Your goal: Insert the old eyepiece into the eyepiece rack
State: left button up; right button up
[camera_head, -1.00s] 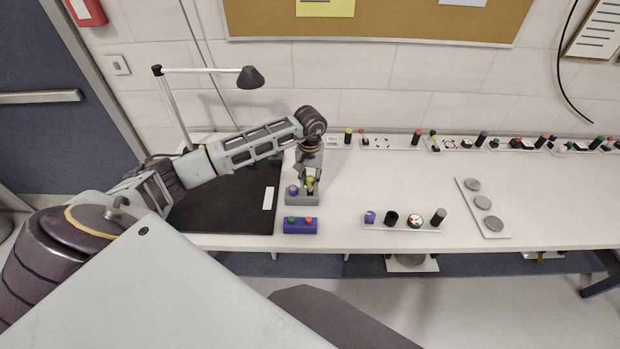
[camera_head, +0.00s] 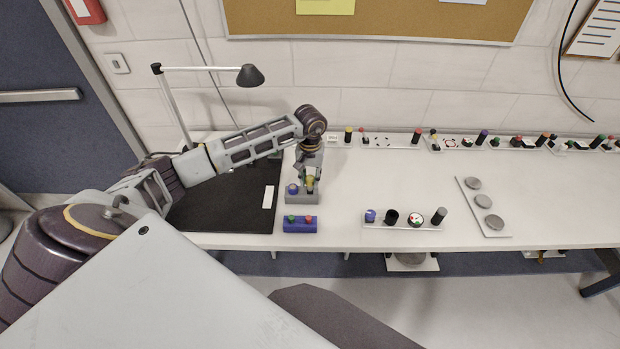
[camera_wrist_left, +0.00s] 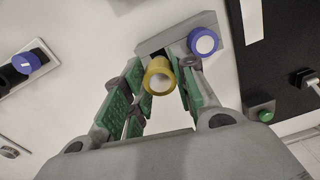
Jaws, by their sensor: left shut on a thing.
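My left gripper (camera_head: 310,178) is shut on a yellow eyepiece (camera_wrist_left: 158,76), which sits between its green-padded fingers in the left wrist view. The eyepiece also shows as a yellow spot in the head view (camera_head: 309,185). The gripper points down at the grey eyepiece rack (camera_head: 302,199), at its right part. A blue eyepiece with a pale top (camera_wrist_left: 204,42) stands at the other end of the rack. The fingers and the yellow eyepiece hide part of the rack, so I cannot tell whether the eyepiece's lower end is in a hole. My right gripper is not in view.
A blue block with red and green knobs (camera_head: 300,227) lies in front of the rack. A black mat (camera_head: 225,205) is at left, under a desk lamp (camera_head: 250,77). Trays of small parts stand at right and along the wall. The middle tabletop is clear.

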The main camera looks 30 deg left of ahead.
aim_at(310, 189)
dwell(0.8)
pick_arm(q)
jog(key=shift+b, duration=0.4)
jog(key=shift+b, duration=0.3)
dwell(1.1)
jog(key=shift+f+b, duration=0.3)
jog(key=shift+f, duration=0.05)
jog(key=shift+f+b, duration=0.8)
jog(key=shift+f, duration=0.1)
dwell(0.5)
jog(key=shift+f+b, duration=0.85)
jog(key=shift+f, duration=0.15)
dwell(0.3)
jog(key=o, duration=1.1)
